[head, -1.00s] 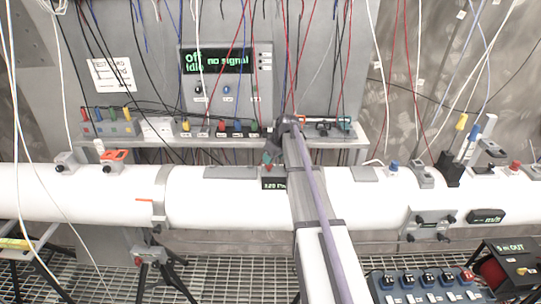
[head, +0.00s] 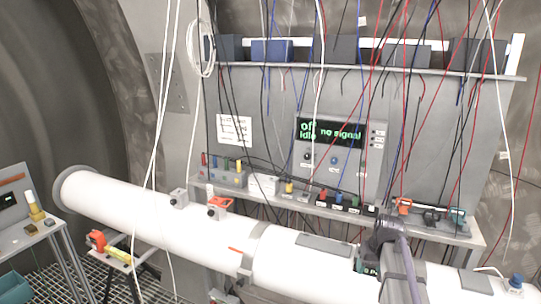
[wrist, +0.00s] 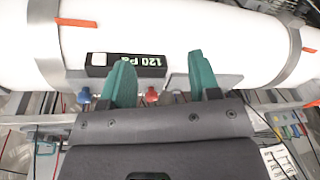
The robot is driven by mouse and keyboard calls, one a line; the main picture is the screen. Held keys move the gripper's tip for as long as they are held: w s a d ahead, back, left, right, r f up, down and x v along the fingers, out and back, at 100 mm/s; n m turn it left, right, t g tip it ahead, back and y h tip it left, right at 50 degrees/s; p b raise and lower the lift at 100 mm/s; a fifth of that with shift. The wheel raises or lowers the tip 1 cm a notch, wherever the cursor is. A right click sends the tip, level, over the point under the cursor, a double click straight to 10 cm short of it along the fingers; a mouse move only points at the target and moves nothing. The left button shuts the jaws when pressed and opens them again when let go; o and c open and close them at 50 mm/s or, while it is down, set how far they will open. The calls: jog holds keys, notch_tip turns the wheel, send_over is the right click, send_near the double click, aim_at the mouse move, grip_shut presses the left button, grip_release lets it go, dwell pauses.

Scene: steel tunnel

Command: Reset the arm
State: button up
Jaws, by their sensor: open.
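My arm rises from the bottom right of the head view and reaches across the white pipe (head: 150,225). My gripper (wrist: 160,82) shows in the wrist view with two green fingers apart and nothing between them. In the head view its fingers are mostly hidden behind my wrist. In the wrist view the fingers point at the pipe, close to a small black gauge (wrist: 126,62) reading about 120. I cannot tell whether the fingers touch anything.
A grey panel with a display (head: 330,133) reading "off idle no signal" stands behind the pipe. A shelf (head: 450,232) below it carries coloured connectors. Several cables hang in front. A side table (head: 50,245) stands at the far left.

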jog(key=s+a+f+n+g+h+b, duration=0.1)
jog(key=s+a+f+b, duration=1.3)
jog(key=s+a+f, duration=0.3)
jog(key=shift+s+a+f+g+b, duration=0.2)
jog(key=shift+a+f+g+b, duration=0.15)
jog(key=shift+f, duration=0.45)
